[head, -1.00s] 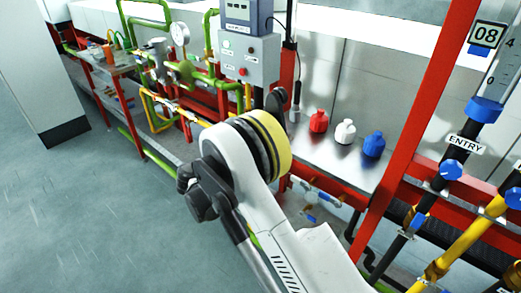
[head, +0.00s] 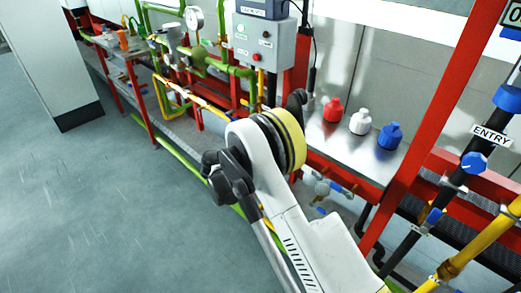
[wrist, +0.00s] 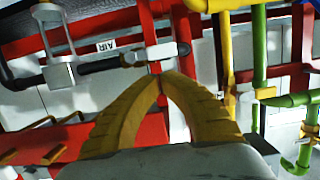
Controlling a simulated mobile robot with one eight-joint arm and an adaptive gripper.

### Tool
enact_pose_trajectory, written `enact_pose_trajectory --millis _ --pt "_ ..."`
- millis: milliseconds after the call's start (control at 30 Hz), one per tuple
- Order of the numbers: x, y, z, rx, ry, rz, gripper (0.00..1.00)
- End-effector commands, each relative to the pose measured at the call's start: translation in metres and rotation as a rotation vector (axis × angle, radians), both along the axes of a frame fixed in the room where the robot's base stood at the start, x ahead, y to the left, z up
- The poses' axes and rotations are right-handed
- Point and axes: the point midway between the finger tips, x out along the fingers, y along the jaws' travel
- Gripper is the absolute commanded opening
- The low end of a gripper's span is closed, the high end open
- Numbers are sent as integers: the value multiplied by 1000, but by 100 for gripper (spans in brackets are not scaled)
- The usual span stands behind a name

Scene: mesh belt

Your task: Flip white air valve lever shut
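In the wrist view, the white air valve lever (wrist: 158,53) lies across the pipe line, beside the AIR label (wrist: 108,46) and at the end of a dark pipe (wrist: 98,66). My gripper (wrist: 162,76) has two arched yellow fingers whose tips meet just below the lever in the picture. Nothing shows held between them. I cannot tell whether the tips touch the lever. In the head view my arm hides the gripper, and I cannot make out the air valve there.
Yellow (wrist: 222,50) and green (wrist: 259,50) pipes stand close right of the fingers. A clear-sided filter (wrist: 56,45) hangs at left. In the head view, red (head: 333,109), white (head: 360,121) and blue (head: 390,135) bottles stand on a metal shelf. Open floor (head: 90,210) lies at left.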

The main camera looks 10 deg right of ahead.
Motion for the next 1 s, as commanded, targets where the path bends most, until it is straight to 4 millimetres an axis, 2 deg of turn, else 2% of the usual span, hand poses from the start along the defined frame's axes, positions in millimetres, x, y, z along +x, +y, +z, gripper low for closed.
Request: enact_pose_trajectory --millis 100,300,1000 --pt "11 -17 -7 0 0 -2 0" --pt "21 -30 -10 0 0 -1 0" --pt "25 -31 -12 -29 40 1 0"
